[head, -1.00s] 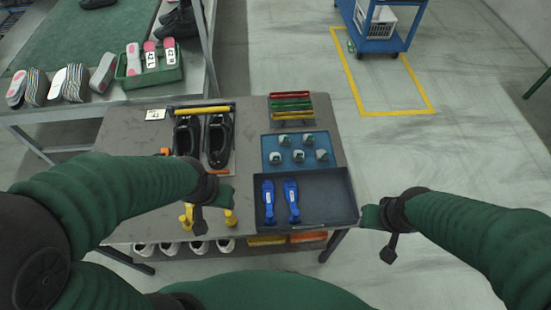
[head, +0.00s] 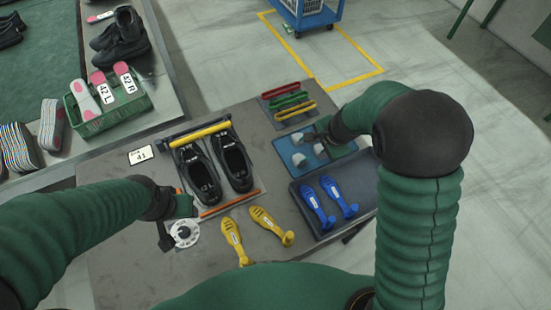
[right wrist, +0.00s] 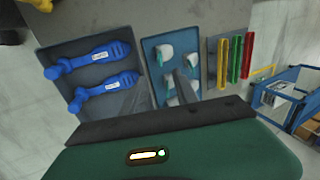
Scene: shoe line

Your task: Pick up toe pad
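Several small grey-white toe pads (head: 299,160) lie in a shallow blue tray (head: 283,150) at the right of the table. They also show in the right wrist view as pale pads (right wrist: 167,52) in the blue tray (right wrist: 149,45). My right gripper (head: 321,139) is over the tray, right beside the pads, and hides some of them. In the right wrist view a grey finger (right wrist: 185,88) reaches in among the pads; its opening is not clear. My left gripper (head: 174,234) is at the table's left, by a white round disc (head: 185,233); its fingers are unclear.
A dark tray (head: 364,178) with two blue shoe tools (head: 318,203) borders the blue tray. Red, green and yellow bars (head: 289,100) lie behind it. Black shoes (head: 233,165) sit in a frame; yellow tools (head: 266,222) lie in front.

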